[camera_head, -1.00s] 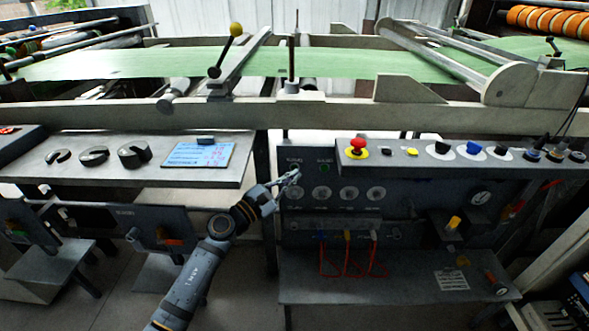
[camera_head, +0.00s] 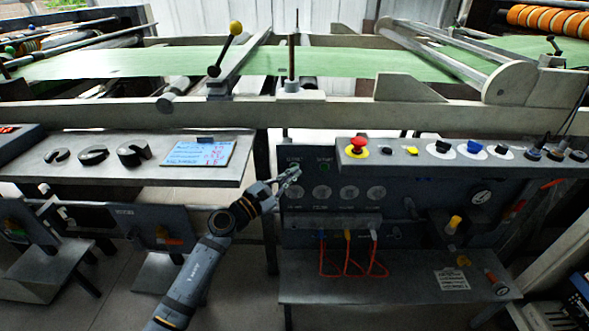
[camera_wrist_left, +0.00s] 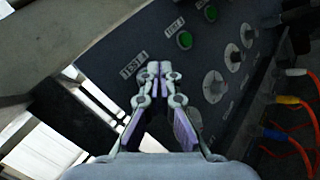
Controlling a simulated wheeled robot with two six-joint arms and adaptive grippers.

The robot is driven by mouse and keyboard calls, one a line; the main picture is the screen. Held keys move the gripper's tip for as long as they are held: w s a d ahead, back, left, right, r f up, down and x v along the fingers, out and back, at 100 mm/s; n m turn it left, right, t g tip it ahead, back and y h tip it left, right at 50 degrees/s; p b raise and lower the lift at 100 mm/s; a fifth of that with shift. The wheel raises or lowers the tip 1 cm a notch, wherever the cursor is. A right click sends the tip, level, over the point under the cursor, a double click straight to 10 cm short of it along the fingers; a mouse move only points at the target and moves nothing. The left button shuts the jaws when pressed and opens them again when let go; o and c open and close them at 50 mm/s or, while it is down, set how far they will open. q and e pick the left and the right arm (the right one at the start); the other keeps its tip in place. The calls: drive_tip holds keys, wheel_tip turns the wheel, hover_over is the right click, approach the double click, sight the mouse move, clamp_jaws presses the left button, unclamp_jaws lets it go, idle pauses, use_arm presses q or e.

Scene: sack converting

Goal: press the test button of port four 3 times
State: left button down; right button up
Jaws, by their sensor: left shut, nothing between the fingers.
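A row of green test buttons runs along the top of the grey panel (camera_head: 405,205). One green button (camera_head: 325,168) shows in the head view; it and a further one also show in the left wrist view (camera_wrist_left: 184,40). Their labels begin with "TEST"; I cannot read the numbers surely. My left gripper (camera_head: 296,172) is shut and empty at the panel's upper left corner. In the left wrist view its fingertips (camera_wrist_left: 155,69) lie just beside the nearest TEST label (camera_wrist_left: 133,65) and cover the spot where that label's button would be. I cannot tell whether they touch the panel.
Round sockets (camera_head: 349,192) sit below the buttons, with cables (camera_head: 347,255) lower down. A ledge with a red emergency stop (camera_head: 358,146) juts out above right. A side table with a clipboard (camera_head: 197,154) stands left. A frame beam (camera_head: 330,115) crosses behind.

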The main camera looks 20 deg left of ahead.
drive_tip(key=shift+s+f, duration=0.15)
drive_tip(key=shift+s, duration=0.1)
use_arm(q)
drive_tip(key=shift+w+a, duration=0.1)
drive_tip(key=shift+w, duration=0.3)
use_arm(e)
drive_tip(key=shift+w+f, duration=0.1)
idle(0.3)
idle(0.4)
use_arm(q)
drive_tip(key=shift+s+d, duration=0.2)
drive_tip(key=shift+s, duration=0.6)
drive_tip(key=s, duration=0.2)
drive_tip(key=s+d, duration=0.1)
drive_tip(key=s, duration=0.1)
drive_tip(key=shift+s+d, duration=0.2)
drive_tip(key=shift+s, duration=0.2)
use_arm(e)
drive_tip(key=shift+r, duration=0.45)
